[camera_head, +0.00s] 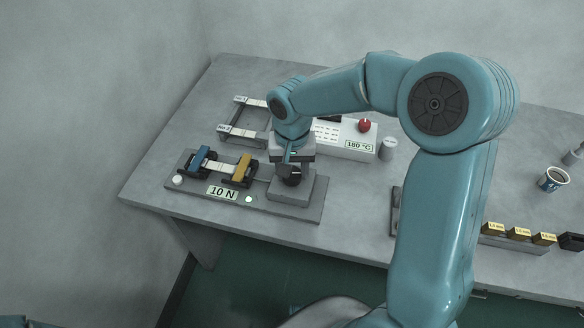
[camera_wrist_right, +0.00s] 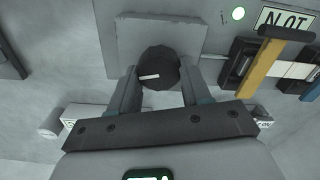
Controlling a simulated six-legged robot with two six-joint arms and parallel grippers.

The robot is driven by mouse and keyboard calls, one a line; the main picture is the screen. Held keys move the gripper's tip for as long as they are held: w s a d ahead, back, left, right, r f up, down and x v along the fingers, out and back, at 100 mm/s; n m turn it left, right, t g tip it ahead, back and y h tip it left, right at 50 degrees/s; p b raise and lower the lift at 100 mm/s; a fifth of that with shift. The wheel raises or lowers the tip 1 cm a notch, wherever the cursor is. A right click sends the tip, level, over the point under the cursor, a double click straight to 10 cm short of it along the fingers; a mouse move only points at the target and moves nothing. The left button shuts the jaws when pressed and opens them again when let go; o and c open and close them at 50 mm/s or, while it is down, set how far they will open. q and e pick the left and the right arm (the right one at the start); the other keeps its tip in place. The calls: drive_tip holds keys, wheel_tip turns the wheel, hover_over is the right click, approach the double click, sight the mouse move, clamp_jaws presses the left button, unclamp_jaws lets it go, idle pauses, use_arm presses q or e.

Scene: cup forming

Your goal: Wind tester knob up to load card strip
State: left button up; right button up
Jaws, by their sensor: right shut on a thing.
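The black knob (camera_head: 290,177) sits on a grey block at the plate's right end. In the right wrist view the knob (camera_wrist_right: 160,62) is round with a white mark. My right gripper (camera_wrist_right: 160,88) is shut on the knob, one finger on each side. In the head view the right gripper (camera_head: 291,164) partly hides the knob. My left gripper is out of view.
Behind the tester stand a small rack (camera_head: 241,128) and a white box (camera_head: 350,140) with a red button and "180 °C" label. A cup (camera_head: 552,180) and yellow-topped blocks (camera_head: 519,233) are at right. A small lamp (camera_head: 248,199) on the plate glows pale green.

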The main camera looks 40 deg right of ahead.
drive_tip(key=o, duration=1.1)
drive_tip(key=shift+c, duration=0.2)
wheel_tip(320, 180, up, 16)
drive_tip(key=p, duration=0.1)
drive_tip(key=shift+r, duration=0.2)
idle(0.5)
